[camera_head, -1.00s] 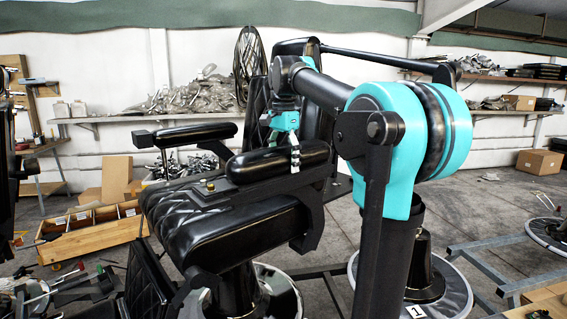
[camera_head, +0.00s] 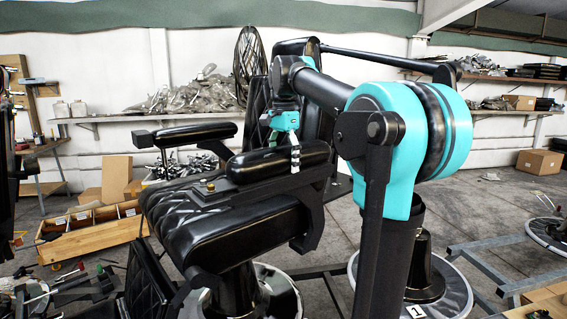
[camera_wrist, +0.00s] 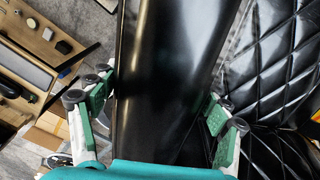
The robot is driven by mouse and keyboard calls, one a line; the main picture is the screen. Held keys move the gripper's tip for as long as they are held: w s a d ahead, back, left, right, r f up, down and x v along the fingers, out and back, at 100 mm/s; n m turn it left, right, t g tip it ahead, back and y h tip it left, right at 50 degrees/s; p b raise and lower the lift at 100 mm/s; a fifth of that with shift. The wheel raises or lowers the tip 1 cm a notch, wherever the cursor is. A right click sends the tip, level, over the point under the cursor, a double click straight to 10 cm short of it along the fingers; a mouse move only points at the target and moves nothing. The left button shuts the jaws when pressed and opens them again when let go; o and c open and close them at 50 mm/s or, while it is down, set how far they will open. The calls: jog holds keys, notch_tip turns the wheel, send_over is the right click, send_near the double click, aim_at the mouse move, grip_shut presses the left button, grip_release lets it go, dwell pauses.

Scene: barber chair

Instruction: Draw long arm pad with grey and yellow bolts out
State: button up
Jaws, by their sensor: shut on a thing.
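The long black arm pad (camera_head: 262,163) lies on the near armrest of the barber chair, and its glossy top fills the middle of the wrist view (camera_wrist: 170,60). A yellow bolt (camera_head: 210,185) and a small grey bolt (camera_head: 194,178) show on the armrest bracket in front of the pad. My gripper (camera_head: 294,152) reaches down over the rear part of the pad and is shut on it. In the wrist view its green-padded fingers (camera_wrist: 158,115) stand on both sides of the pad. The pad's underside and the far finger are hidden in the head view.
The quilted black seat (camera_head: 170,210) is below the armrest. A second arm pad (camera_head: 185,136) stands on the far armrest. The chair back is close behind my gripper. A wooden parts box (camera_head: 95,245) is on the floor at left.

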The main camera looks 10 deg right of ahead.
aim_at(284, 148)
jog(key=shift+r, duration=0.1)
jog(key=shift+r, duration=2.05)
